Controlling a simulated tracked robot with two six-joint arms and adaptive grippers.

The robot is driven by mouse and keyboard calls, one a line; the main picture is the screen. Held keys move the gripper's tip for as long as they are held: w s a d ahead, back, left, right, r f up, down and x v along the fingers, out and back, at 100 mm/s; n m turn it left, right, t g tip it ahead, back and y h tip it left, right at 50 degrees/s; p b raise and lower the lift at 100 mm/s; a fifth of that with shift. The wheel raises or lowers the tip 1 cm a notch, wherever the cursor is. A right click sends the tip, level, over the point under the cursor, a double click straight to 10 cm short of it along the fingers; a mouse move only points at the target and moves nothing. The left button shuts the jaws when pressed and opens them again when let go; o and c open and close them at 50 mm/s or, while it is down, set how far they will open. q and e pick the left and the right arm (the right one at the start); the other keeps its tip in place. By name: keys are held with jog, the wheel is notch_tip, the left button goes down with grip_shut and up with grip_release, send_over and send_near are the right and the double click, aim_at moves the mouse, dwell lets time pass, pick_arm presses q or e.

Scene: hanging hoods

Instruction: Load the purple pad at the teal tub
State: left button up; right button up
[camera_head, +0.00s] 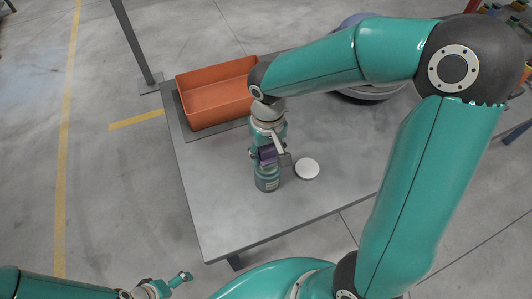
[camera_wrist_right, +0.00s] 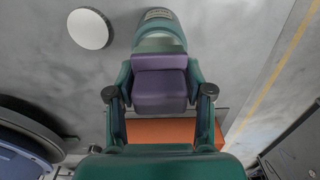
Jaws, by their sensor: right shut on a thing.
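The purple pad (camera_head: 267,154) is held between the fingers of my right gripper (camera_head: 268,157), over the table. In the right wrist view the purple pad (camera_wrist_right: 160,88) fills the space between both fingers of the right gripper (camera_wrist_right: 160,86). The teal tub (camera_head: 267,183) stands upright on the table, just below the pad in the head view. It also shows behind the pad in the right wrist view (camera_wrist_right: 158,43). I cannot tell whether pad and tub touch. My left gripper (camera_head: 168,284) is low at the bottom left, away from the table; its fingers are too small to judge.
A white disc (camera_head: 307,169) lies on the grey table (camera_head: 220,200), right of the tub. An orange tray (camera_head: 215,98) sits at the table's back left. A dark round thing (camera_head: 372,96) stands behind my right arm. The table's front left is clear.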

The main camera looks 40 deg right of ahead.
jog(key=shift+r+p, duration=1.65)
jog(key=shift+r, duration=0.9)
jog(key=shift+w+f, duration=0.1)
jog(key=shift+w, duration=0.05)
